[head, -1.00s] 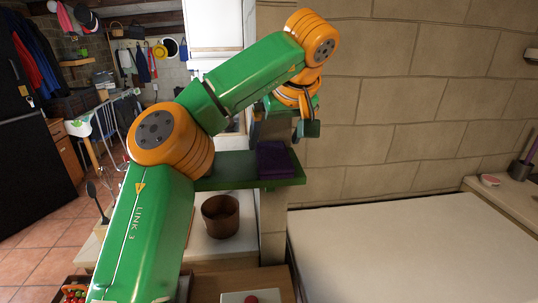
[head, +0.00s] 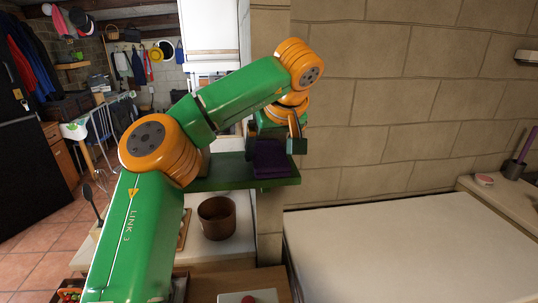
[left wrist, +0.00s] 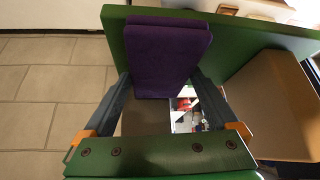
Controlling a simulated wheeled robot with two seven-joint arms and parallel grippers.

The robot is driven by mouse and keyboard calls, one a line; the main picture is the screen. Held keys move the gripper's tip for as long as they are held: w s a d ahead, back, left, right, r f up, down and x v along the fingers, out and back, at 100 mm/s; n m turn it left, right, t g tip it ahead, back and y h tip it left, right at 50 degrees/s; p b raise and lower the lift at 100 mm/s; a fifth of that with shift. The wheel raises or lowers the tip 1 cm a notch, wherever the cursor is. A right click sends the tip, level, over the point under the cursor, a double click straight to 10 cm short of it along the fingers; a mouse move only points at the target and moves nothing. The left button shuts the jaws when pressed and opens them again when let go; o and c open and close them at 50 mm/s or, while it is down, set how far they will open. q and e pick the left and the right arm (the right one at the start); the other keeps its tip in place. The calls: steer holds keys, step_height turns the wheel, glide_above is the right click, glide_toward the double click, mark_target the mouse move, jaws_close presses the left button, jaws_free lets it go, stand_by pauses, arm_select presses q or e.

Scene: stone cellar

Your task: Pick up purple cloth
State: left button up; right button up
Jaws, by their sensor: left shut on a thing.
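The purple cloth (head: 269,160) is a folded dark stack at the right end of a green shelf (head: 225,180). In the left wrist view the cloth (left wrist: 167,48) hangs over the edge of the green board (left wrist: 226,40). My left gripper (head: 276,144) is at the top of the cloth in the head view. In the left wrist view its two fingers (left wrist: 162,78) stand at both sides of the cloth's near end, shut on it. The cloth still appears against the shelf. My right gripper is not in view.
A brown pot (head: 216,218) stands on the counter below the shelf. A stone wall (head: 390,110) rises right behind the gripper. A wide white surface (head: 400,245) at the right is clear. A tan block-like shape (left wrist: 275,110) shows at right in the wrist view.

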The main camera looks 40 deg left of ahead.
mark_target(272, 157)
arm_select(q)
steer(key=r, duration=0.3)
steer(key=r+p, duration=0.1)
steer(key=r, duration=0.2)
steer(key=shift+d+r, duration=0.2)
steer(key=shift+r, duration=0.05)
steer(key=shift+s+d+f+b, duration=0.45)
steer(key=shift+s+d+b, duration=0.2)
steer(key=shift+b, duration=0.5)
steer(key=s+d, duration=0.3)
steer(key=d, duration=0.1)
steer(key=s+d+p, duration=0.1)
steer(key=s+d, duration=0.3)
steer(key=d, duration=0.1)
steer(key=s+d+p, duration=0.1)
steer(key=s+d, duration=0.3)
steer(key=shift+d+r, duration=0.3)
steer(key=shift+r, duration=0.05)
